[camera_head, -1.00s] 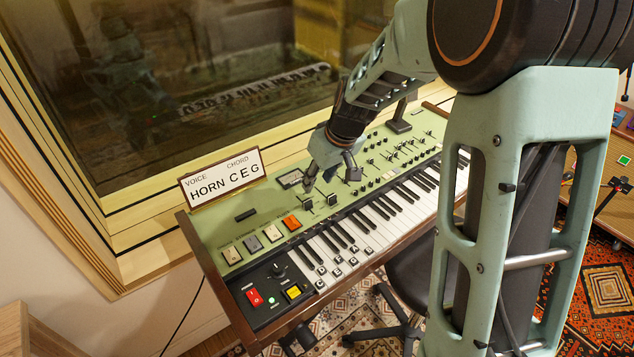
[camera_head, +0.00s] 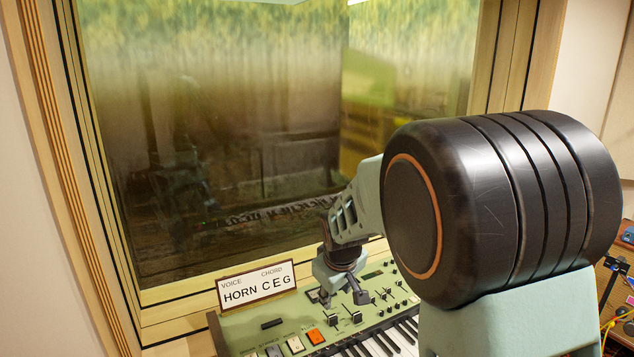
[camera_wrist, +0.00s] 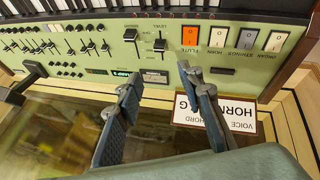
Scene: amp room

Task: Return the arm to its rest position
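My gripper (camera_head: 342,292) hangs over the green control panel of the keyboard (camera_head: 290,325), near its sliders. In the wrist view my gripper (camera_wrist: 160,85) shows two fingers spread apart with nothing between them. The panel (camera_wrist: 120,45) lies beyond the fingertips, with the sliders and an orange FLUTE switch (camera_wrist: 190,36) close by. I cannot tell whether the fingertips touch the panel. My arm runs from the gripper up to the large black joint at the right of the head view.
A sign (camera_head: 257,286) reading VOICE HORN, CHORD C E G stands at the panel's back edge. Behind it is a large window (camera_head: 240,140) in a wooden frame. Patch gear with cables (camera_head: 620,290) stands at the far right.

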